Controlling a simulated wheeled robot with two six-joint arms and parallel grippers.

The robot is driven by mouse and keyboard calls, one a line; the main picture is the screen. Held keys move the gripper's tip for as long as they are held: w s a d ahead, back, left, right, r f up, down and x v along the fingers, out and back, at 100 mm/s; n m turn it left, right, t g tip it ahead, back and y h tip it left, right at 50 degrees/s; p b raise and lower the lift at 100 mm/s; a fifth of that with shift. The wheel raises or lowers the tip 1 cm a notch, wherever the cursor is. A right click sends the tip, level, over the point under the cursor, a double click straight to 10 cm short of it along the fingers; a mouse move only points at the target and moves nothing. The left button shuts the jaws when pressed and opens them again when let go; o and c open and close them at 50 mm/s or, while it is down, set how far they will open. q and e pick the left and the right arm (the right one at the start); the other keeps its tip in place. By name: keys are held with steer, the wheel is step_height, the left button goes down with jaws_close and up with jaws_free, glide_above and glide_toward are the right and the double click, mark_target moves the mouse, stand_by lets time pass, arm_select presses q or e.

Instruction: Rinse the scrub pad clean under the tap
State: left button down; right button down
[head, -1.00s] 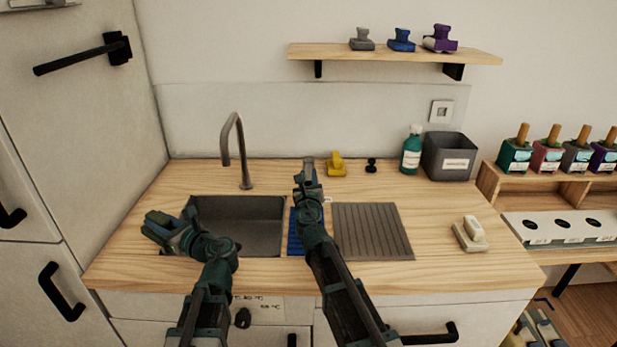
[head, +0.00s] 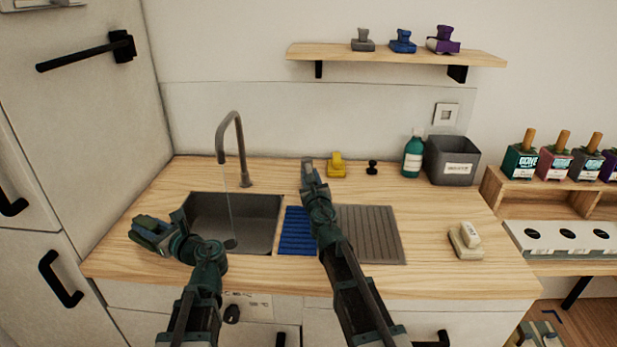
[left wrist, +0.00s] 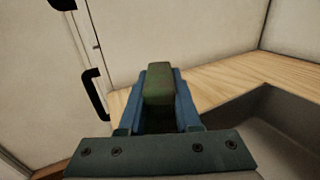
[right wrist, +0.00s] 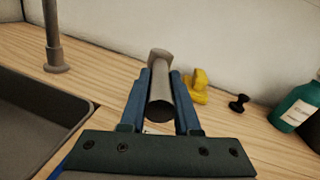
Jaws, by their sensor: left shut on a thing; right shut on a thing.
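The green scrub pad (left wrist: 158,88) is held between the fingers of my left gripper (head: 150,232), seen closely in the left wrist view. That gripper is over the counter at the left edge of the sink (head: 260,232), outside the water stream. The grey tap (head: 243,150) arches over the sink, and a thin stream of water (head: 229,205) falls from its spout into the basin. My right gripper (head: 310,175) is shut on a grey cylindrical lever (right wrist: 160,95) behind the sink's right side, to the right of the tap. The lever's base is partly hidden.
A blue ribbed mat (head: 297,235) and grey drainer (head: 375,235) lie right of the sink. A yellow object (head: 337,167), black knob (head: 372,168), green bottle (head: 413,155) and grey bin (head: 452,160) stand behind. A pale block (head: 467,240) sits on the right counter.

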steer(key=c, duration=0.6)
jaws_free()
steer(key=shift+c, duration=0.2)
steer(key=s, duration=0.8)
steer(key=s+d, duration=0.1)
steer(key=s, duration=0.3)
steer(key=shift+d, duration=0.1)
